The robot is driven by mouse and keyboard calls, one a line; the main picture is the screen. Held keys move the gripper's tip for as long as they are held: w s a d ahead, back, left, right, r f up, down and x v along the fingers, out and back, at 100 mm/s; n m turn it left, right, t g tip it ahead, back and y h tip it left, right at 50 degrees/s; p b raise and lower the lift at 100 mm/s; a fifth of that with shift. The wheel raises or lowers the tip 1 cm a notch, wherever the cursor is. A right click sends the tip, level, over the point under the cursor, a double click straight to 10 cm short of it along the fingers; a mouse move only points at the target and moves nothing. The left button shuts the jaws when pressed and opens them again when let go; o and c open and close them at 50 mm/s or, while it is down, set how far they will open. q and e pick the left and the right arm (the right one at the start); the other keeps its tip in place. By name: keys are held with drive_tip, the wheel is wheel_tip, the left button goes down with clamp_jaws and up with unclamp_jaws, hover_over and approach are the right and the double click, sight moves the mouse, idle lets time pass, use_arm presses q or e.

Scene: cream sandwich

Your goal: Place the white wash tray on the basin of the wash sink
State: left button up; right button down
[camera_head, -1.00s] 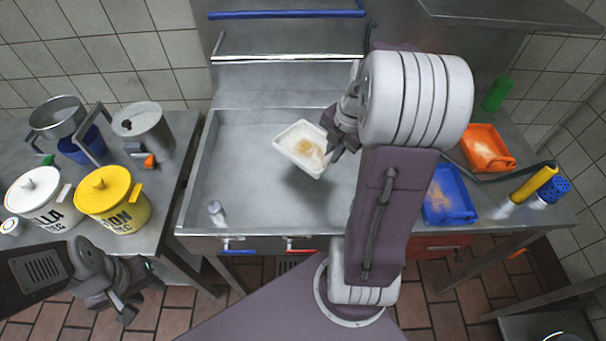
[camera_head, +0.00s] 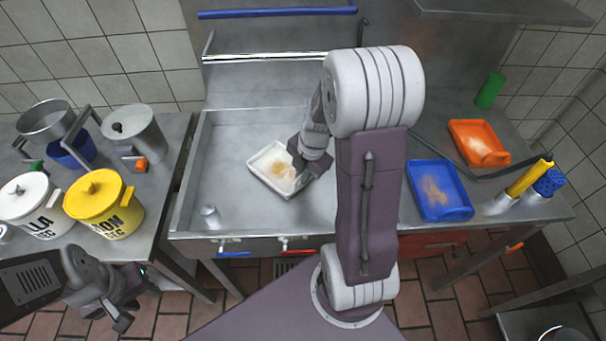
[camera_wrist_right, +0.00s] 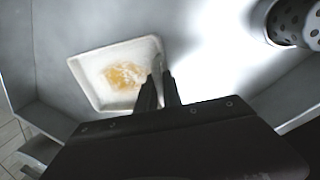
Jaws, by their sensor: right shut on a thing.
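The white wash tray (camera_head: 261,160) has a yellowish-brown stain and is inside the outline of the steel basin (camera_head: 225,140) of the wash sink. My right gripper (camera_head: 299,179) is shut on the tray's right edge. In the right wrist view, the closed fingers (camera_wrist_right: 160,92) grip the rim of the tray (camera_wrist_right: 88,72). The tray looks low and nearly level; I cannot tell whether its underside touches the basin floor. My left gripper (camera_head: 132,304) is empty at the lower left, away from the sink, with its fingers apart.
A blue tray (camera_head: 425,200) and an orange tray (camera_head: 463,134) lie on the right counter. Pots and canisters, including a yellow one (camera_head: 97,200), fill the left counter. The basin's left part is clear.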

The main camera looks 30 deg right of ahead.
drive_tip(key=c, duration=1.8)
unclamp_jaws()
drive_tip(key=shift+c, duration=0.2)
drive_tip(key=o, duration=0.3)
drive_tip(key=shift+o, duration=0.2)
